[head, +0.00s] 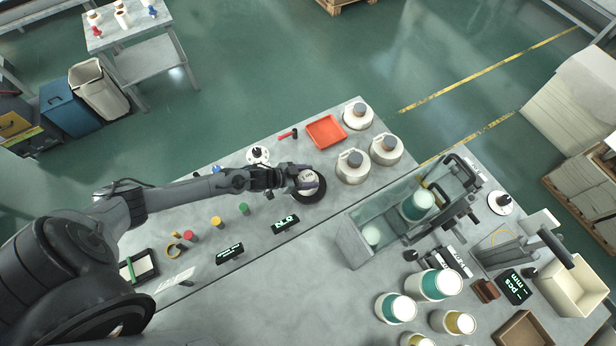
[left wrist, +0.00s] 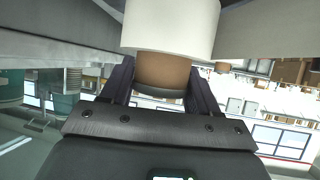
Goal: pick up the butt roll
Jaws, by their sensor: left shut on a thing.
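The butt roll (head: 309,180) is a small white roll over a black round disc (head: 309,197) on the grey table in the head view. My left gripper (head: 292,179) reaches it from the left and is shut on it. In the left wrist view the butt roll (left wrist: 172,28) shows as a white cylinder with a brown core (left wrist: 163,70). The left gripper's two dark fingers (left wrist: 162,85) stand on either side of the brown core. I cannot tell whether the roll touches the disc. My right gripper is not in view.
An orange tray (head: 326,131) and several white containers (head: 353,167) stand behind and to the right. A red-handled tool (head: 288,134) lies by the tray. Small coloured spools (head: 216,221) and black displays (head: 286,224) are in front.

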